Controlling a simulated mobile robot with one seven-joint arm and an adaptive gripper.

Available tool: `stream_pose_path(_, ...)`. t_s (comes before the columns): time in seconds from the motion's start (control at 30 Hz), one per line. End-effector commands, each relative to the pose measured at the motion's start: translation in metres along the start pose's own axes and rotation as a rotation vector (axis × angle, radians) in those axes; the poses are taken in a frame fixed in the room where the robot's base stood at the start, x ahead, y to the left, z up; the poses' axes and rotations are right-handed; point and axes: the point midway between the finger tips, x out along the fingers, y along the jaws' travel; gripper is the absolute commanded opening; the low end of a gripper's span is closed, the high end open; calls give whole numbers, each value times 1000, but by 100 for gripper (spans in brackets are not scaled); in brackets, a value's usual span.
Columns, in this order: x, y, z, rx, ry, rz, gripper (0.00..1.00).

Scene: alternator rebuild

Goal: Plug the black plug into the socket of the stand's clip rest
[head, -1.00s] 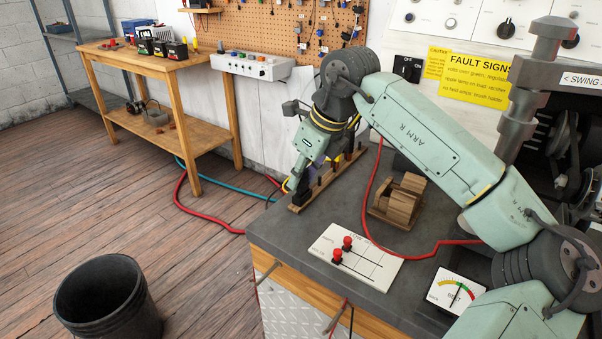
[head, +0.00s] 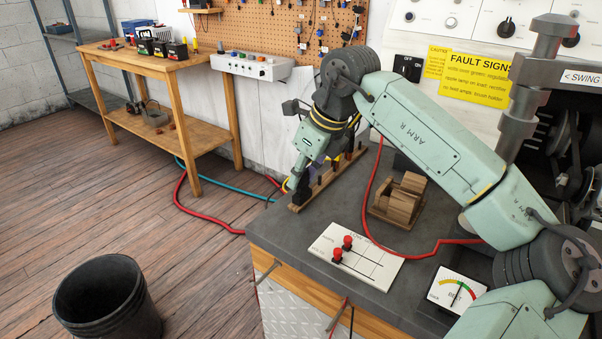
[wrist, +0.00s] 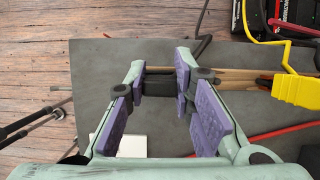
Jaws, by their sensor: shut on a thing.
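My gripper (head: 293,181) is at the near-left end of the wooden stand (head: 325,183) on the grey bench. In the wrist view my gripper (wrist: 160,80) has its purple pads on either side of the black plug (wrist: 158,88) and is shut on it. The stand shows as a wooden strip (wrist: 245,75) just beyond the plug. The clip rest's socket cannot be made out, and I cannot tell whether the plug touches it.
A yellow clip (wrist: 296,91) with a yellow lead lies to the right in the wrist view. A red cable (head: 369,200) crosses the bench near a wooden block holder (head: 400,198). A white panel with red knobs (head: 356,258) lies nearer the front edge.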

Motion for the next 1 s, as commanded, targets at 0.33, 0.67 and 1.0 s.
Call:
stream_pose_path(0.33, 1, 0, 0, 0, 1, 1, 44)
stream_pose_path(0.67, 0, 0, 0, 0, 1, 1, 46)
stream_pose_path(1.0, -40, 0, 16, 0, 1, 1, 46)
